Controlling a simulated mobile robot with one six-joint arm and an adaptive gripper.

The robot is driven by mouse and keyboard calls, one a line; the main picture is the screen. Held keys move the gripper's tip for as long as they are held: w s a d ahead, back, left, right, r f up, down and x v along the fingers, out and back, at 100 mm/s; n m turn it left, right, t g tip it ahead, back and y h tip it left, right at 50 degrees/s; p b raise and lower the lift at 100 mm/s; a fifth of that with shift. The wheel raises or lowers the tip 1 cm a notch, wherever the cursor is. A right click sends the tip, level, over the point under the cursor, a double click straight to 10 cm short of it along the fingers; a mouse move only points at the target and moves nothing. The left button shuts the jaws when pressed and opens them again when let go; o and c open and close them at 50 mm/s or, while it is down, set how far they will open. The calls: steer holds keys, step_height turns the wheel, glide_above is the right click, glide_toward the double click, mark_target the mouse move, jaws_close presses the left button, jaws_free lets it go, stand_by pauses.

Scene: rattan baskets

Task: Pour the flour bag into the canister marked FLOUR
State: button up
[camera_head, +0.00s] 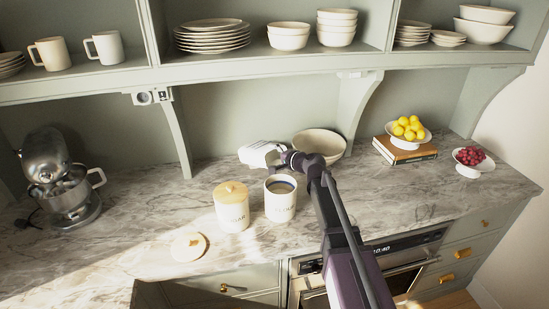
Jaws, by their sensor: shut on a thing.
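My gripper (288,159) is shut on a white flour bag (261,153). The bag lies tipped over sideways, with its far end pointing left, behind the open canister in the picture. The open white canister (280,208) stands on the counter below it, and its inside looks dark. Lettering on its front is too small to read surely. The bag's mouth cannot be made out, and no falling flour shows. My gripper hides the bag's right end.
A lidded canister (232,212), apparently marked SUGAR, stands just left of the open one. A loose round lid (188,246) lies on the marble counter (130,215). A large bowl (320,142) sits behind my gripper. A mixer (62,180) stands far left.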

steer(key=shift+s+d+r+t+y+b, duration=0.25)
steer(key=shift+t+y+b, duration=0.55)
steer(key=shift+b, duration=0.8)
steer(key=shift+s+d+r+t+y+b, duration=0.15)
steer(key=shift+t+y+b, duration=0.6)
steer(key=shift+b, duration=0.8)
stand_by(4.8)
